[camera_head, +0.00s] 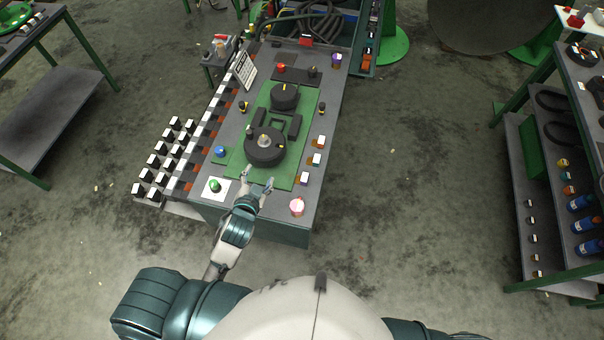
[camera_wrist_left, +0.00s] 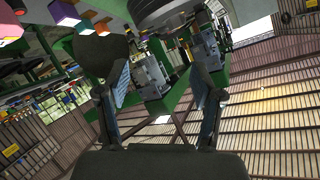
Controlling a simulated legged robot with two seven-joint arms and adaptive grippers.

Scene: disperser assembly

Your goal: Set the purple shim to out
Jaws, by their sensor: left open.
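A small purple piece (camera_head: 304,179) sits on the right edge of the bench, in a row with orange pieces. Another purple piece (camera_head: 337,59) stands at the bench's far right corner. I cannot tell which is the shim. In the left wrist view a purple block (camera_wrist_left: 84,27) shows at upper left, beside an orange one. My left gripper (camera_head: 258,181) is open and empty over the near end of the green plate (camera_head: 286,178), to the left of the nearer purple piece and apart from it. Its spread fingers also show in the left wrist view (camera_wrist_left: 162,75). My right gripper is out of view.
A black round assembly (camera_head: 265,146) stands on the green plate just beyond my left gripper. A green button (camera_head: 214,185) is to its left, a pink-lit round piece (camera_head: 297,206) to its right. Several white-topped blocks (camera_head: 160,160) line the left side. Floor right of the bench is clear.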

